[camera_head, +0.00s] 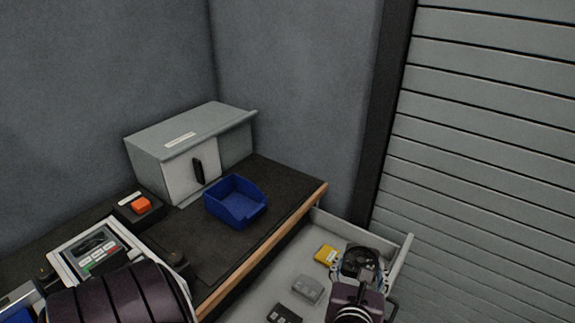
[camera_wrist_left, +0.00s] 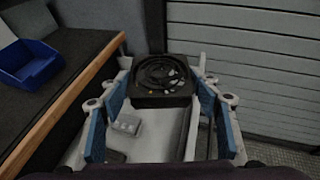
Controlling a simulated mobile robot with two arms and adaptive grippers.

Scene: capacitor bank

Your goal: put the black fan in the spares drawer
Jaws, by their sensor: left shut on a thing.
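In the left wrist view the fan (camera_wrist_left: 160,82) sits at the far end of the gripper, between the blue-padded fingers (camera_wrist_left: 162,100). The spares drawer (camera_head: 249,303) is pulled out below the worktop, with a pale grey floor. The fan is above the right part of the drawer, near its right wall; the exact height is hard to tell. My right gripper is not seen.
In the drawer are a yellow part (camera_head: 326,254), a grey part (camera_head: 308,289) and a black part (camera_head: 284,313), left of the fan. On the worktop stand a blue bin (camera_head: 236,203), a grey cabinet (camera_head: 188,152) and an orange button (camera_head: 141,205). A slatted shutter (camera_head: 490,130) is at right.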

